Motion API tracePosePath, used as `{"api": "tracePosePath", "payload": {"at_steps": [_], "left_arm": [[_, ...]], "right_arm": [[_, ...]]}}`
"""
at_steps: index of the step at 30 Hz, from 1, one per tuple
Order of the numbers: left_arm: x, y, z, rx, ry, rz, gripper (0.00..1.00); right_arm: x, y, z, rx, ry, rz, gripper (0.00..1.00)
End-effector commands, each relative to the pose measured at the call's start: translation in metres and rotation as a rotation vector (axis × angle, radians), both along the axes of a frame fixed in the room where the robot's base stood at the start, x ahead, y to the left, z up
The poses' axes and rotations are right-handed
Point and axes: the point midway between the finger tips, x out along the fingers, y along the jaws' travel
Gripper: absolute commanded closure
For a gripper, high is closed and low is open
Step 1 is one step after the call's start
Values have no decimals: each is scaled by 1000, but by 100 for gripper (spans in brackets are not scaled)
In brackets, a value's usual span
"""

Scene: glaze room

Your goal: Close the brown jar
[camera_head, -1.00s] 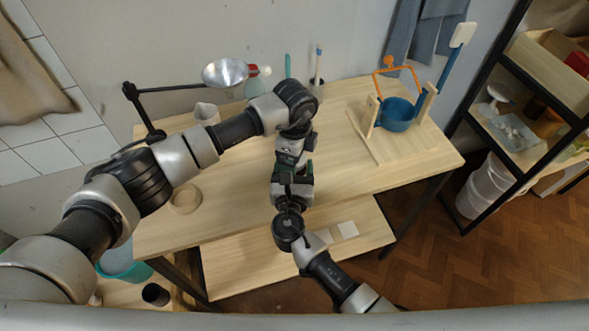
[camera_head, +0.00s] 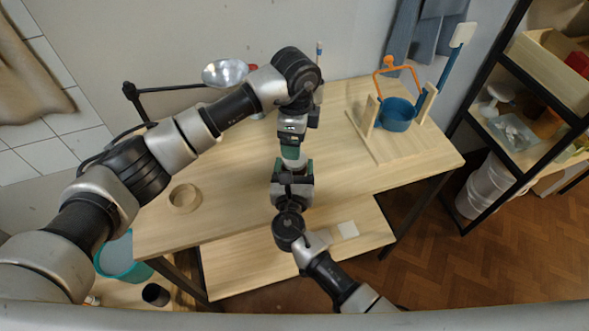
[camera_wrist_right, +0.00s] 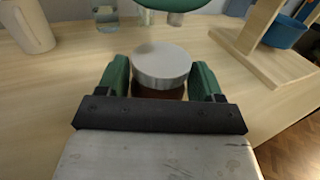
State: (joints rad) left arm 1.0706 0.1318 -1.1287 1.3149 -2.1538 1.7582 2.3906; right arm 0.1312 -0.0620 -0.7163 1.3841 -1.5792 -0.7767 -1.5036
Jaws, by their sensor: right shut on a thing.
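The brown jar (camera_wrist_right: 160,94) is between the green fingers of my right gripper (camera_wrist_right: 161,76), which is shut on it. A pale grey round lid (camera_wrist_right: 162,62) sits on top of the jar and hides its mouth; how tightly it sits I cannot tell. In the head view the lid shows as a small pale patch (camera_head: 293,167) between my two grippers. My left gripper (camera_head: 291,152) is above and apart from the lid. Its green fingers also show at the top of the right wrist view (camera_wrist_right: 178,6); whether they are open or shut is unclear.
A wooden stand with a blue pot (camera_head: 397,114) is at the right. A metal bowl on a black arm (camera_head: 225,72) is at the back left. A dark shelf (camera_head: 530,90) stands further right.

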Motion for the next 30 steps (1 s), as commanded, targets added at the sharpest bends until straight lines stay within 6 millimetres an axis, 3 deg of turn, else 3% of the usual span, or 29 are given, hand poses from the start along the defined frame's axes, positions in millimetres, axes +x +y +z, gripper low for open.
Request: {"api": "tracePosePath", "payload": {"at_steps": [4, 14, 19, 30], "left_arm": [[-1, 1, 12, 0, 2, 106, 20], [0, 1, 12, 1, 2, 117, 20], [0, 1, -4, 2, 3, 117, 20], [-1, 1, -57, 2, 4, 116, 20]], "right_arm": [[0, 0, 0, 0, -1, 0, 100], [0, 0, 0, 0, -1, 0, 100], [0, 0, 0, 0, -1, 0, 100], [0, 0, 0, 0, -1, 0, 100]]}}
